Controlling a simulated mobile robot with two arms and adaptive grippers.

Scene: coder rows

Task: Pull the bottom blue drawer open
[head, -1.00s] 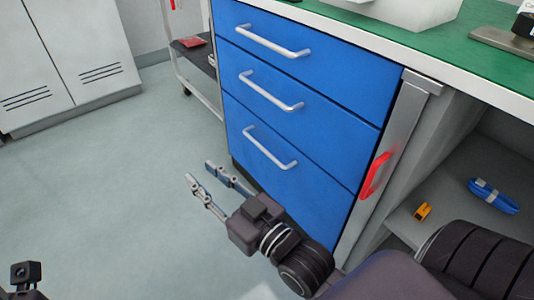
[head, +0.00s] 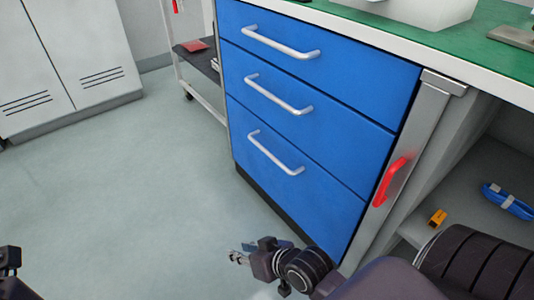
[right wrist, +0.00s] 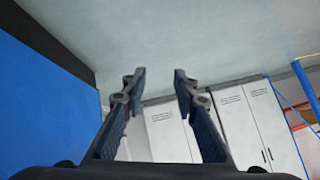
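The bottom blue drawer (head: 290,190) is shut in the cabinet, flush with the two drawers above it. Its silver bar handle (head: 275,155) is in plain sight in the head view. My right gripper (head: 236,257) is low in front of the cabinet, below and left of the handle and apart from it. In the right wrist view the right gripper (right wrist: 159,75) has its two fingers apart with nothing between them. A blue cabinet face (right wrist: 45,105) shows at the left there. Only a dark part of my left arm shows at the lower left of the head view.
A red handle (head: 390,181) is on the grey post right of the drawers. An open shelf (head: 465,220) holds an orange item (head: 437,217) and a blue coil (head: 507,202). A cart (head: 203,85) and grey lockers (head: 70,60) stand behind. The floor at left is clear.

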